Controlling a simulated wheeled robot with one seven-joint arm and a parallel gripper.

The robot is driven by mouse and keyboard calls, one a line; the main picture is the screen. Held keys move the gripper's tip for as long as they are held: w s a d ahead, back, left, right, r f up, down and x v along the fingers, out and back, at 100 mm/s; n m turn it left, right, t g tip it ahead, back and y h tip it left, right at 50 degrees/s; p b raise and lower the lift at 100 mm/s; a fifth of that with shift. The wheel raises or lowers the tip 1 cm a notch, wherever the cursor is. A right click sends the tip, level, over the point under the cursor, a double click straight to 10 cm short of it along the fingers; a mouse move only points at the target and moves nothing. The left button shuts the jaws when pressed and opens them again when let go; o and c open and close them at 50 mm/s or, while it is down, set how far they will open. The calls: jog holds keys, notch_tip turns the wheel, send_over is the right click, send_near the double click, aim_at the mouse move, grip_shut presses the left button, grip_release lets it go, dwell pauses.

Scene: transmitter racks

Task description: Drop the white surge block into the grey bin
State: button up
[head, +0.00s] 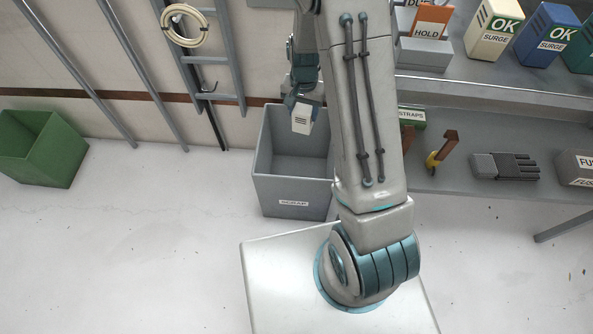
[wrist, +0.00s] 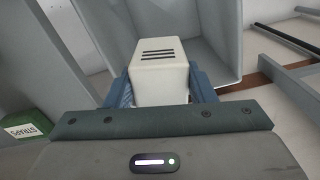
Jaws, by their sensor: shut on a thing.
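The white surge block (head: 302,118), a small box with dark slots on one face, is held in my gripper (head: 304,104). In the wrist view the block (wrist: 158,70) sits between the two blue fingers of my gripper (wrist: 160,92), which are shut on it. The grey bin (head: 291,204) stands on the floor, with a label reading SCRAP on its front. In the head view the block appears over the bin's opening, toward the back. In the wrist view the grey bin (wrist: 222,62) lies beyond the block. My arm hides the bin's right side in the head view.
A green bin (head: 40,150) stands on the floor at left. At right, a shelf holds a cream surge block (head: 492,30), a blue surge block (head: 547,36) and a HOLD box (head: 424,40). A ladder (head: 215,60) leans behind.

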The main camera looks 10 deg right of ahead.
jog(key=shift+f+b, duration=0.75)
jog(key=shift+f, duration=0.7)
jog(key=shift+r, duration=0.1)
jog(key=o, duration=1.1)
jog(key=shift+o, duration=0.2)
notch_tip(320, 180, up, 14)
jog(key=p, duration=0.5)
